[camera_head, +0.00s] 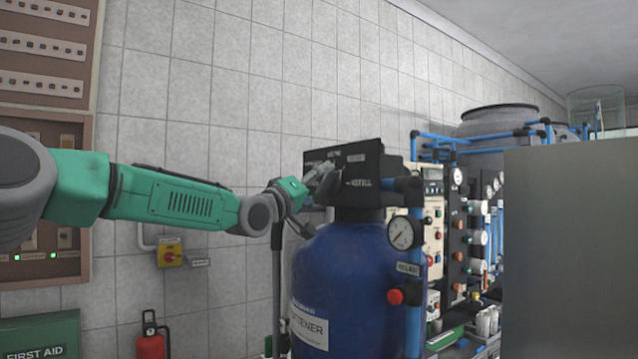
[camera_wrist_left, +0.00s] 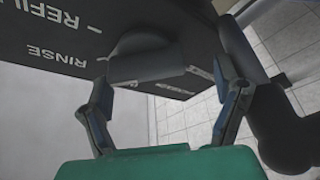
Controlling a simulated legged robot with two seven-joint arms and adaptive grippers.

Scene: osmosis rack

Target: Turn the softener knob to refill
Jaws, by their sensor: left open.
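The blue softener tank (camera_head: 345,275) stands upright with a black control head (camera_head: 360,165) on top. My left gripper (camera_head: 318,175) is at the left face of that head, where it partly hides the knob and some labels. In the left wrist view, the dark grey softener knob (camera_wrist_left: 145,62) sits on the black panel beside the white words REFILL and RINSE. My left gripper (camera_wrist_left: 163,70) is open, with one finger on each side of the knob. I cannot tell whether the fingers touch it. My right gripper is not in view.
A pressure gauge (camera_head: 404,233) and a red knob (camera_head: 395,297) are on the blue pipe at the tank's right. A grey panel (camera_head: 570,250) fills the right foreground. A yellow switch box (camera_head: 170,252) and tiled wall are behind my arm.

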